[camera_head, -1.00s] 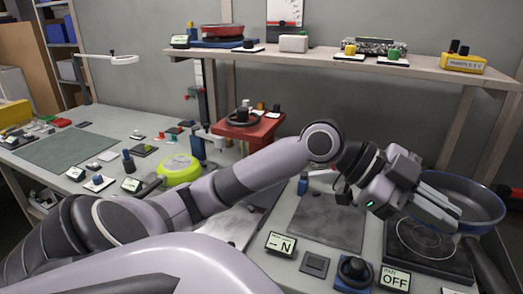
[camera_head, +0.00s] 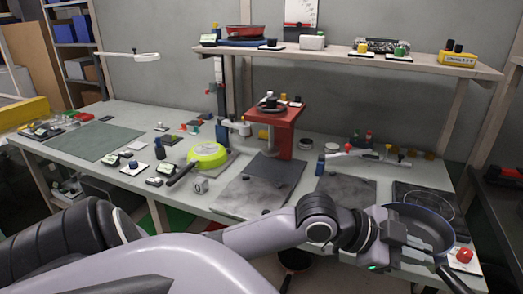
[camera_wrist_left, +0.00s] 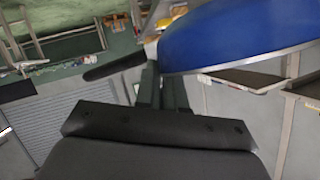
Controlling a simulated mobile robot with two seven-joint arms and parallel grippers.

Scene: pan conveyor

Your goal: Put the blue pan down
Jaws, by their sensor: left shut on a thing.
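The blue pan (camera_head: 427,226) is at the right of the head view, its dark inside facing up, in front of the black hotplate (camera_head: 424,196). My left gripper (camera_head: 425,246) is shut on the pan near its dark handle (camera_head: 450,276). In the left wrist view the pan's bright blue outside (camera_wrist_left: 238,35) fills the upper right, beside my gripper's fingers (camera_wrist_left: 152,72). The dark handle (camera_wrist_left: 112,66) reaches left from the fingers. The pan looks held up, at the bench's front edge. My right gripper is not in view.
A yellow-green pan (camera_head: 207,154) lies on the bench (camera_head: 310,210) left of centre. A red button (camera_head: 464,256) sits right of the pan. A grey plate (camera_head: 345,188) on the bench looks clear.

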